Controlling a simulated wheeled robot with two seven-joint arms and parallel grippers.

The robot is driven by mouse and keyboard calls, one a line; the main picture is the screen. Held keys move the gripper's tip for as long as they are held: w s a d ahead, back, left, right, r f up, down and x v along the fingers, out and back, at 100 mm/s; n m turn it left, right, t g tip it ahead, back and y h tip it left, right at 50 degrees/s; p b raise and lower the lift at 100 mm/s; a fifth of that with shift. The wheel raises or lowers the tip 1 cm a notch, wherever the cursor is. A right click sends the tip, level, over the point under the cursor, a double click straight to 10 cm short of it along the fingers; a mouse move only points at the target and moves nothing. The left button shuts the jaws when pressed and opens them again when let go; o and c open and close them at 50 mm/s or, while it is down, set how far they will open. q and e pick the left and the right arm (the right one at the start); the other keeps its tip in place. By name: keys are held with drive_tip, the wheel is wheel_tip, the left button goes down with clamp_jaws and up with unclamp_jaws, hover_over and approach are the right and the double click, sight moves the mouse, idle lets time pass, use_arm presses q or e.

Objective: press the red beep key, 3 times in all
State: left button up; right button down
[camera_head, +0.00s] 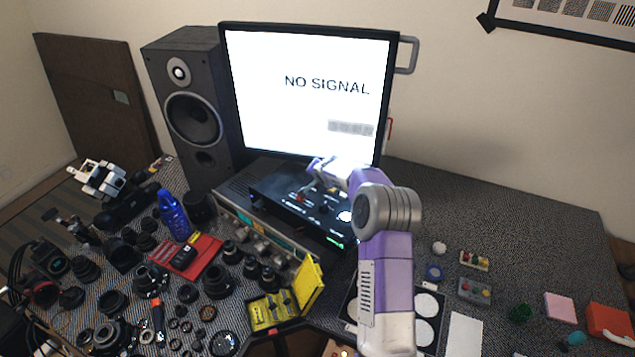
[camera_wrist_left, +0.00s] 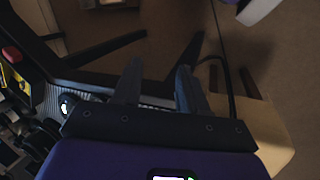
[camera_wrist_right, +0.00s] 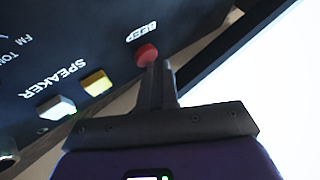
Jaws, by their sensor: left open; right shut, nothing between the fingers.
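The red beep key (camera_wrist_right: 147,54) sits on the dark panel of a black box (camera_wrist_right: 60,30), under the white label BEEP. My right gripper (camera_wrist_right: 156,66) is shut and empty, its fingertips right at the key's edge; I cannot tell whether they touch it. In the head view my right gripper (camera_head: 309,190) is over the black box (camera_head: 270,190) in front of the monitor. A yellow key (camera_wrist_right: 96,82) and a white key (camera_wrist_right: 57,107) lie beside the red one, near the label SPEAKER. My left gripper (camera_wrist_left: 158,72) is open and empty, away from the box; it does not show in the head view.
The monitor (camera_head: 305,95) reads NO SIGNAL and stands close behind the box. A speaker (camera_head: 190,105) is to its left. Several lenses, a red tray (camera_head: 208,250) and a yellow case (camera_head: 308,285) crowd the front left. The table's back right is clear.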

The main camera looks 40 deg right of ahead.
drive_tip(key=shift+f+b, duration=0.35)
drive_tip(key=shift+b, duration=0.05)
idle(0.4)
drive_tip(key=shift+r, duration=0.15)
drive_tip(key=shift+r+p, duration=0.4)
drive_tip(key=shift+r, duration=0.3)
drive_tip(key=shift+r, duration=0.1)
drive_tip(key=shift+r+p, duration=1.4)
drive_tip(key=shift+r, duration=1.05)
idle(0.6)
